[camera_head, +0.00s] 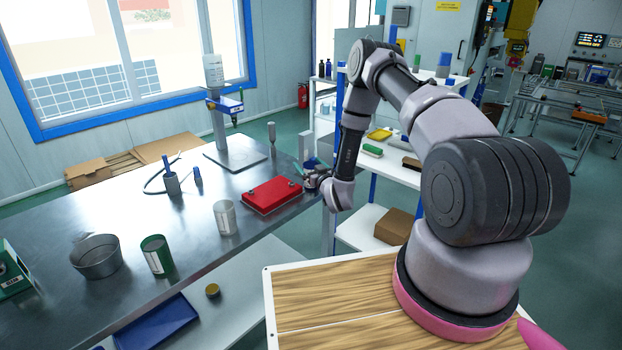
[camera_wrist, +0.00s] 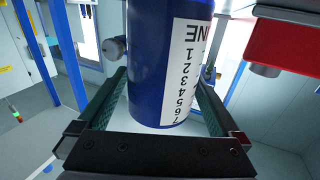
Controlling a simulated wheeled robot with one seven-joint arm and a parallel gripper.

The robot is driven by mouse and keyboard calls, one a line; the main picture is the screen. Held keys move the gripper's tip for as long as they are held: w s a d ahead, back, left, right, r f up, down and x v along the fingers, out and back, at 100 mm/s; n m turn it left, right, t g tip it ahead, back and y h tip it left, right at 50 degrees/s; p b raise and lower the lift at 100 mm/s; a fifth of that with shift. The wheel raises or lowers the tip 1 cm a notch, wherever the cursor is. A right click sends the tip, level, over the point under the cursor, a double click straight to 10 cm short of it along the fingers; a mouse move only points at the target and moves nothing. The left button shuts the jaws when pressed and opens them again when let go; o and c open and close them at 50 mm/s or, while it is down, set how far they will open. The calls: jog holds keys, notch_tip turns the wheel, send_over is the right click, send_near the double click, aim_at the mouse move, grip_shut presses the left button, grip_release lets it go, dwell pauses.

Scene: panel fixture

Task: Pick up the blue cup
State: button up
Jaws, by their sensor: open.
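The blue cup (camera_wrist: 150,70) fills the upper middle of the wrist view, a blue cylinder with a white label of dark digits and letters. My gripper (camera_wrist: 160,85) is open, with one finger on each side of the cup. Whether either finger touches it cannot be told. In the head view, my gripper (camera_head: 309,174) is at the right end of the metal table, close to the red case. A small patch of blue shows beside it there, mostly hidden by the gripper and wrist.
The red case (camera_head: 272,194) lies on the metal table (camera_head: 190,245) just left of my gripper. A grey can (camera_head: 225,217), a green can (camera_head: 157,255) and a metal bowl (camera_head: 97,257) stand farther left. A white shelf (camera_head: 395,175) with small items is behind my arm.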

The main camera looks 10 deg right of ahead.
jog(key=shift+w+a, duration=0.1)
jog(key=shift+w, duration=0.35)
jog(key=c, duration=1.5)
jog(key=shift+r, duration=0.1)
